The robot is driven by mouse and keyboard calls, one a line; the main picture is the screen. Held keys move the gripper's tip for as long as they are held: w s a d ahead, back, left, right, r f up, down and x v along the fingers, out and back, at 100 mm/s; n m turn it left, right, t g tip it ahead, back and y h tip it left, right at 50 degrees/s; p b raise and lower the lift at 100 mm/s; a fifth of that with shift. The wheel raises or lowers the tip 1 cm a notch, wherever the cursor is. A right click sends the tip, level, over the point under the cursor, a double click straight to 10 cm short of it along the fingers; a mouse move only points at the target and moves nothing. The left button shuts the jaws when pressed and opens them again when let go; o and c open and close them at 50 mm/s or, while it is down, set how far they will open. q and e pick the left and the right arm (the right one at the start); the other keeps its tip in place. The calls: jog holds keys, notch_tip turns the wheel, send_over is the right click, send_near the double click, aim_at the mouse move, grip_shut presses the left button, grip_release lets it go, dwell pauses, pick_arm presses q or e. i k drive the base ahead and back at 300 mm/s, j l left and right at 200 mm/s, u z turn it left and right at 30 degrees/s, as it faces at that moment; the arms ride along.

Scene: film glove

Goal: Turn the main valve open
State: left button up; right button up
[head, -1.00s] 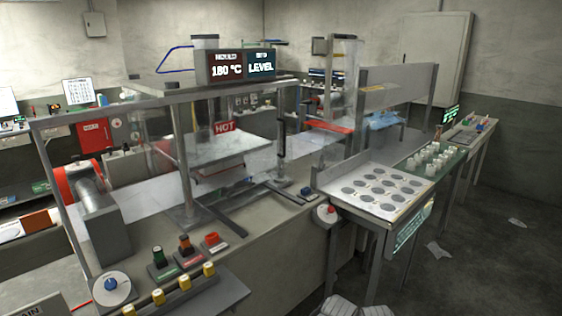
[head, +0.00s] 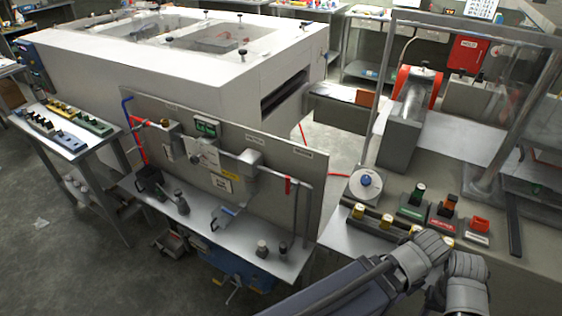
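A grey upright panel (head: 250,150) carries a pipe run with several fittings and labels. A red pipe (head: 138,140) with a blue handle (head: 127,112) above it is at its left end. A small red handle (head: 288,185) is on the pipe at the right end. I cannot tell which handle is the main valve; the labels are too small to read. My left gripper (head: 425,258) and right gripper (head: 468,272) are close together at lower right, in front of the machine bench and apart from the panel. Their fingertips do not show clearly.
A large white machine (head: 200,60) stands behind the panel. A round dial with a blue knob (head: 366,180) and several coloured switches sit on the right bench (head: 450,185). A side table (head: 95,150) with small blocks is at left. Floor is free at lower left.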

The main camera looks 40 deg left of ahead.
aim_at(288, 190)
jog(key=i+l+u, duration=0.15)
jog(key=u, duration=0.35)
jog(key=i+l+u, duration=0.1)
jog(key=l+u, duration=0.15)
jog(key=u, duration=0.2)
jog(key=l+u, duration=0.25)
jog(key=u, duration=0.25)
jog(key=i+l+u, duration=0.1)
jog(key=l+u, duration=0.7)
